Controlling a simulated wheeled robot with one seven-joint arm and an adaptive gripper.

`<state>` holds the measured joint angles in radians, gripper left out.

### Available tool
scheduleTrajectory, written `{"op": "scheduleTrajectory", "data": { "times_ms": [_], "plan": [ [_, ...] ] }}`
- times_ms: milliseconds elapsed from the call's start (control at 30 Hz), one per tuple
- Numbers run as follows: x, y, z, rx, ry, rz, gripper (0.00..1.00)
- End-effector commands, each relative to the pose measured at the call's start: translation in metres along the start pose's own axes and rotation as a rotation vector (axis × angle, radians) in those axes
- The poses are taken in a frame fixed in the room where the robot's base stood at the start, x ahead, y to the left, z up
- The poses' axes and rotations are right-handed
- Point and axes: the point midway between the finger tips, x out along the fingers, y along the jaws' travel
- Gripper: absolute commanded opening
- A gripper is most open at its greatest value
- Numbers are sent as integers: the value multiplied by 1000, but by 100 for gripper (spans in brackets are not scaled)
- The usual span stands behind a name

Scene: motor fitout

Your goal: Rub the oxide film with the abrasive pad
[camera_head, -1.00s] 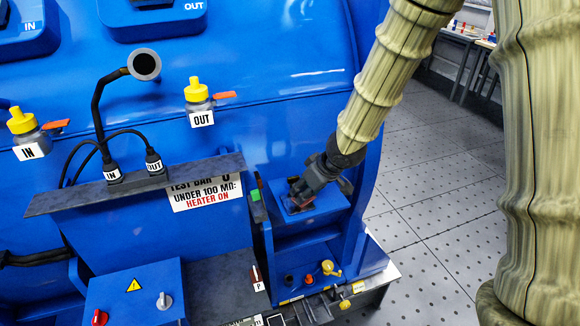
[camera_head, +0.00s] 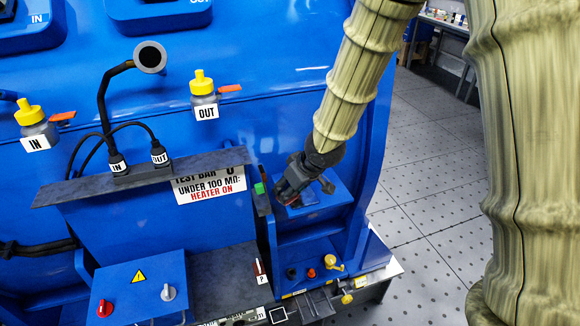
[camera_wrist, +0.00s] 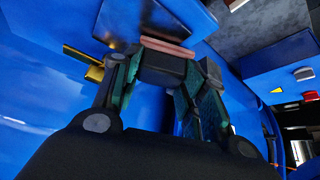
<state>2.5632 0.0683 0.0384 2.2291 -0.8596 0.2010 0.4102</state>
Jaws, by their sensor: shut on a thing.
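My gripper (camera_head: 287,195) is shut on the abrasive pad, at the left part of the blue box (camera_head: 325,196) on the right of the blue machine. In the wrist view the pad (camera_wrist: 167,48) shows as a dark block with a reddish-brown face between the fingers. The face points away from my palm. A brassy piece (camera_wrist: 94,72) shows just left of the fingers. I cannot make out the oxide film; my gripper may hide it. I cannot tell whether the pad touches any surface.
An upright dark panel with a green piece (camera_head: 259,188) stands close left of my gripper. Below are a red knob (camera_head: 311,273) and a yellow valve (camera_head: 332,263). A dark shelf (camera_head: 145,180) carries cable plugs. Open floor (camera_head: 430,215) lies to the right.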

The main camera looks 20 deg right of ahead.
Motion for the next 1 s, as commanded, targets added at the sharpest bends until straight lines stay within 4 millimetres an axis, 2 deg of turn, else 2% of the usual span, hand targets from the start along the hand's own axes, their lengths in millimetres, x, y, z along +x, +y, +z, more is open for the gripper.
{"op": "scheduleTrajectory", "data": {
  "times_ms": [100,633,800,1000],
  "plan": [
    [-24,2,-14,1,5,1,20],
    [-62,0,-37,-3,2,-2,20],
    [-69,-1,-41,-4,1,-2,20],
    [-68,-1,-41,-5,1,-2,20]
  ]
}}
